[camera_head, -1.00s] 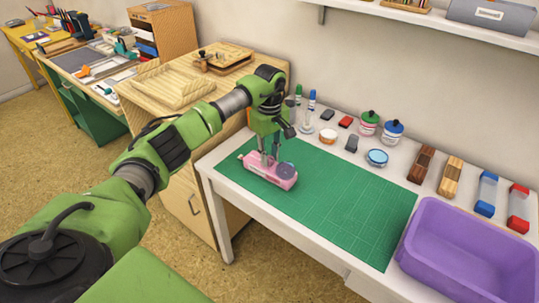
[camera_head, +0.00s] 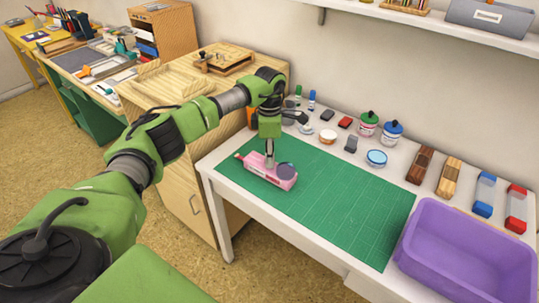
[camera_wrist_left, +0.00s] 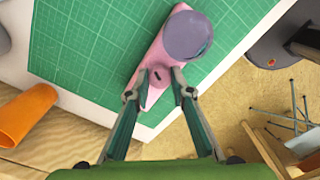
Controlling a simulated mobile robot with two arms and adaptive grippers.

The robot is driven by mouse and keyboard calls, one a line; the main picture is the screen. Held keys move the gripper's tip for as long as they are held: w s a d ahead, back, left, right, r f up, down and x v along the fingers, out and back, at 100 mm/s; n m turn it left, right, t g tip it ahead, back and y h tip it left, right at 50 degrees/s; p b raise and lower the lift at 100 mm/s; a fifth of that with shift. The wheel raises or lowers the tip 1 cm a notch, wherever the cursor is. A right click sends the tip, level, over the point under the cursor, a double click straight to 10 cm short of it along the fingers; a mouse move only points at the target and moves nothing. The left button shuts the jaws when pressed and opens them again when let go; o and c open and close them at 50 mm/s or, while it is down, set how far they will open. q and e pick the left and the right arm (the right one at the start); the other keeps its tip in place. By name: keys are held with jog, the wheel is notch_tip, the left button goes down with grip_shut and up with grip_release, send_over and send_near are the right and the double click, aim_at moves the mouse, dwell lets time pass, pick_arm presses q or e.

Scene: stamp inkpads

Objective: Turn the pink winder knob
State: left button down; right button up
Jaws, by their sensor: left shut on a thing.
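The pink device (camera_head: 254,164) lies on the green cutting mat (camera_head: 340,198) near its left end. It has a grey-purple round disc (camera_head: 285,170) on its right part, seen large in the left wrist view (camera_wrist_left: 187,36). My left gripper (camera_head: 269,163) points down onto the device. In the left wrist view its two fingertips (camera_wrist_left: 159,80) are on either side of a small round pink knob (camera_wrist_left: 156,87) with a dark mark, shut on it. The knob is hidden behind the fingers in the head view. My right gripper is not in view.
A purple bin (camera_head: 465,222) stands at the table's right end. Pink-labelled and blue-labelled jars (camera_head: 392,132), stamps and markers line the back. The mat right of the device is clear.

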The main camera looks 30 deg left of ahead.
pick_arm(q)
jog(key=shift+n, duration=1.6)
jog(key=c, duration=1.8)
grip_release()
notch_tip(320, 180, up, 12)
jog(key=shift+r, duration=0.1)
